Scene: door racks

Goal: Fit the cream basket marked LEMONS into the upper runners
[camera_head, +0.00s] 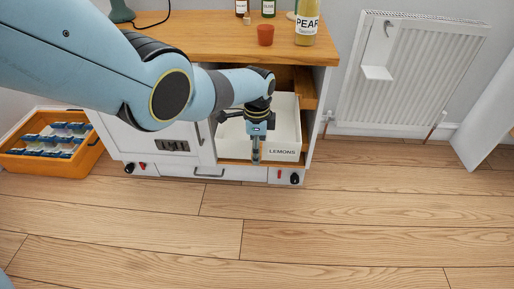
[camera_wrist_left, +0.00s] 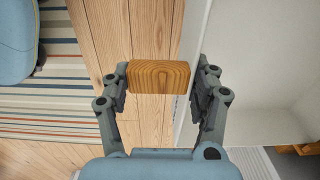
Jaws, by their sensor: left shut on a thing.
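The cream basket (camera_head: 287,121) marked LEMONS sits in the open bay on the right of the white cabinet, its labelled front facing out. My left gripper (camera_head: 256,151) reaches down at the basket's front, left of the label. In the left wrist view the gripper (camera_wrist_left: 160,82) is shut with its fingers either side of a wooden handle block (camera_wrist_left: 158,76) and the basket's front wall. The basket's pale inside (camera_wrist_left: 262,65) shows to the right there. A wooden runner (camera_head: 306,92) shows at the bay's upper right; the left runners are hidden by my arm. My right gripper is out of view.
The wooden cabinet top (camera_head: 215,40) carries a PEAR bottle (camera_head: 306,25), a red cup (camera_head: 265,35) and jars. An orange crate (camera_head: 38,166) with packets stands at the left. A radiator (camera_head: 400,75) is on the right wall. The floor in front is clear.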

